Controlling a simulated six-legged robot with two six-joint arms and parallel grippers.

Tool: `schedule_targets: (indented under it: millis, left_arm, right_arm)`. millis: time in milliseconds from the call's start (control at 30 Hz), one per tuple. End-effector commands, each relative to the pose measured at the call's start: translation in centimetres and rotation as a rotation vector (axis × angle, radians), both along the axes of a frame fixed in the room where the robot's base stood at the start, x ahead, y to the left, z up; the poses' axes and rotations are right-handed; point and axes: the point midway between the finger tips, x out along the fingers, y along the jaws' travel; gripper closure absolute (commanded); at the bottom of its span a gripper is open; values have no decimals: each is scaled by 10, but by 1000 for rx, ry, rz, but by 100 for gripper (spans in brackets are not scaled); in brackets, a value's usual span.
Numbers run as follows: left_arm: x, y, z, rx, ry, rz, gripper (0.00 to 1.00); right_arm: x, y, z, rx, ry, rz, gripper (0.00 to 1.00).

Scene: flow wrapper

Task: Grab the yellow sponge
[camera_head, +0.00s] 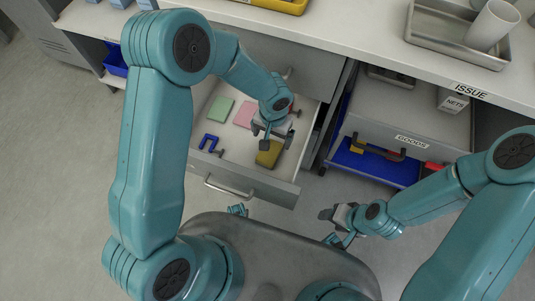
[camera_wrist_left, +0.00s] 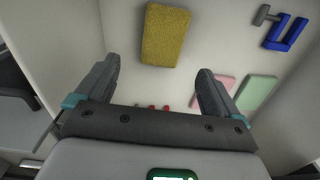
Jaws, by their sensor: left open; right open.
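The yellow sponge (camera_head: 269,154) lies flat in the open drawer (camera_head: 290,187), near its front right corner. It also shows in the left wrist view (camera_wrist_left: 166,36) as a yellow block on the white drawer floor, beyond my fingertips. My left gripper (camera_head: 267,136) is open above the drawer, just over and behind the sponge in the head view; it also shows in the left wrist view (camera_wrist_left: 152,82), with nothing between its fingers. My right gripper (camera_head: 335,227) is open and empty, outside the drawer to the lower right.
The drawer also holds a green block (camera_head: 221,109), a pink block (camera_head: 245,114) and a blue U-shaped piece (camera_head: 209,141). A counter (camera_head: 345,45) with a metal tray (camera_head: 455,45) runs along the back.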

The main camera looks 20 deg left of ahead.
Motion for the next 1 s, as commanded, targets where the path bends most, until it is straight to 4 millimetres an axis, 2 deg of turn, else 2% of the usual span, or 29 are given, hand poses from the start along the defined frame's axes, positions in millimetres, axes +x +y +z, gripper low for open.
schedule_targets:
  millis: [33, 100, 333, 600, 900, 967, 1000]
  left_arm:
    - [-1, 0, -14, -1, 3, -1, 4]
    - [-1, 0, -25, 0, 2, -2, 4]
    - [-2, 1, -43, -2, 1, -1, 4]
    - [-5, 6, -84, -2, 1, -1, 4]
    - [-5, 7, -87, -2, -1, -1, 4]
    - [-5, 7, -87, -2, -1, -1, 24]
    - [-5, 7, -87, -2, -1, -1, 37]
  right_arm:
    - [0, 0, -6, 0, 0, 0, 43]
    - [0, 0, -9, 0, 0, 0, 43]
    - [0, 0, -14, 0, 0, 0, 43]
    - [0, 0, -28, 0, 0, 0, 43]
    - [0, 0, -27, 0, 0, 0, 43]
    - [0, 0, -27, 0, 0, 0, 43]
    - [0, 0, -27, 0, 0, 0, 43]
